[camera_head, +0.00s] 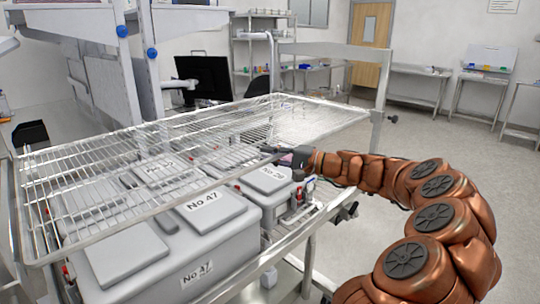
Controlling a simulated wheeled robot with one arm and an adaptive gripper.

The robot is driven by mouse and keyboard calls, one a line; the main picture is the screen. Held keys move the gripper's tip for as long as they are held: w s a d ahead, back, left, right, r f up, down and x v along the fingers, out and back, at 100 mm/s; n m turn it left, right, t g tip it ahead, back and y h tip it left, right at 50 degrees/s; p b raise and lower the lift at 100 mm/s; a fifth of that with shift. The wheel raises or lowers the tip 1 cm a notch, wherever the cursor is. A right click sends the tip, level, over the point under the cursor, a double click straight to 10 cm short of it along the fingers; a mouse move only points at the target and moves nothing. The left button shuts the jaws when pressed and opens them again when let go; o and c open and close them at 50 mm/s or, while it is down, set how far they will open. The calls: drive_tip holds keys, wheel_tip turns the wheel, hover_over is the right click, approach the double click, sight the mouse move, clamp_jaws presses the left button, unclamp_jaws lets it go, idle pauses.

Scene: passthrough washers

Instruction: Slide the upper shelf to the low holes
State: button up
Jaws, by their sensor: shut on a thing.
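The upper shelf (120,150) is a wire rack that spans the metal cart, above several grey lidded boxes. My gripper (270,151) reaches in from the right and is shut on the shelf's near edge, around the middle of its length. The fingers are small and dark here, so their exact hold on the wire is hard to see. The cart's upright frame (382,85) stands at the shelf's far right end. The low holes cannot be made out.
A grey box marked No 47 (215,235) and a box marked No 26 (268,180) sit under the shelf. A black monitor (205,78) is behind. Open floor lies to the right.

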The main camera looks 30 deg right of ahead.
clamp_jaws()
